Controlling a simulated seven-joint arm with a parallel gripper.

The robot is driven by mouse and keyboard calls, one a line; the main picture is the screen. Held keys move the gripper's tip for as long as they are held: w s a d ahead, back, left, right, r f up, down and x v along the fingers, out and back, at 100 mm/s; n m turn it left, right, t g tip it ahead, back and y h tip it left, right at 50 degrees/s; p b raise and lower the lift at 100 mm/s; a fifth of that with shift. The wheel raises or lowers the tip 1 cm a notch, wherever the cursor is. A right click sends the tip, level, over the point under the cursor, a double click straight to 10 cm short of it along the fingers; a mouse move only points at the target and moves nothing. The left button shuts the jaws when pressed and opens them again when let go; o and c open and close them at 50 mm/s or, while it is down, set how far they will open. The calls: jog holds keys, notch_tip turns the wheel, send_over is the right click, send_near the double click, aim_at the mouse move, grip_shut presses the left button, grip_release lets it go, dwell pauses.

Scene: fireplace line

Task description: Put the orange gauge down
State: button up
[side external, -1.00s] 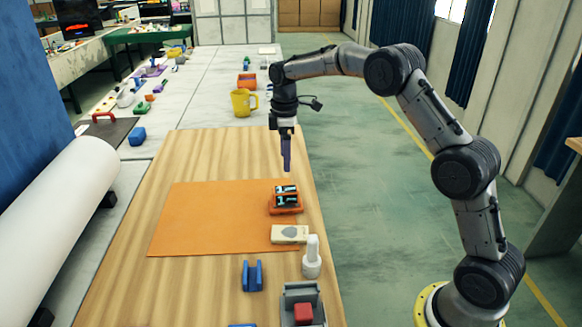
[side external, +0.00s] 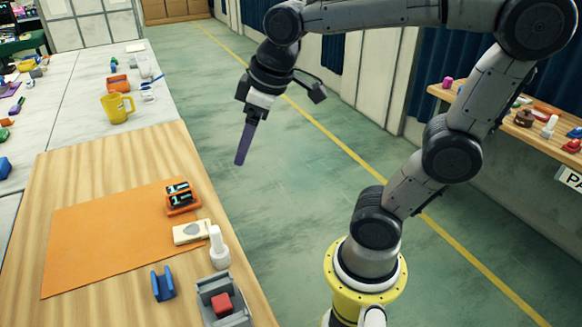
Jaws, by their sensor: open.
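The orange gauge (side external: 184,209), an orange base with two dark faces bearing light marks, stands on the orange mat (side external: 100,240) near the mat's right edge. My gripper (side external: 240,160) has purple fingers pointing down. It is open and apart from the gauge, above and to its right in the picture, against the green floor beyond the table edge. The fingers overlap edge-on, so the gap between them is hidden. I see nothing between them.
A cream card with a grey patch (side external: 190,233) lies at the mat's edge by a white bottle (side external: 218,248). A blue bracket (side external: 163,284) and a grey holder with a red block (side external: 222,304) are in front. A yellow mug (side external: 116,107) stands behind. Most of the mat is bare.

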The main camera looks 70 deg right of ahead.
jog(key=s+a+f+m+t, duration=0.1)
jog(key=s+f, duration=0.3)
jog(key=s, duration=0.4)
jog(key=shift+s+m, duration=0.35)
jog(key=shift+m, duration=0.35)
